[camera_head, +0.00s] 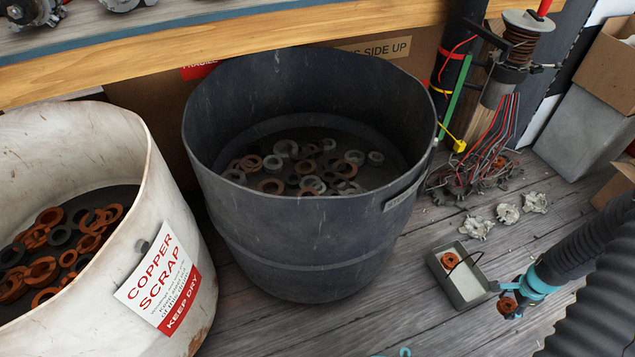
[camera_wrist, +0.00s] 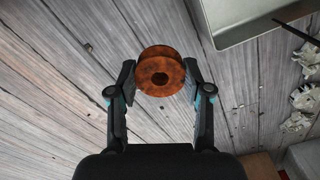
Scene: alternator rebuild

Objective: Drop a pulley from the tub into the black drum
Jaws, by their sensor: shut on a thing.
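My gripper (camera_head: 508,305) is at the lower right in the head view, beside the small grey tub (camera_head: 469,290). It is shut on a rusty orange-brown pulley (camera_wrist: 160,72), which sits between both fingertips in the wrist view. The held pulley also shows in the head view (camera_head: 507,306). Another rusty pulley (camera_head: 450,260) lies in the tub with a dark thin piece across it. The black drum (camera_head: 290,235) stands upright at the centre, open at the top, with several grey and rusty rings at its bottom. My gripper is apart from the drum, to its right.
A white bin with a copper scrap label (camera_head: 160,280) stands left of the drum. A wooden bench edge (camera_head: 230,40) overhangs behind. A wired post (camera_head: 490,110) and pale crumpled pieces (camera_head: 507,213) are at the right. Plank floor lies clear between drum and tub.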

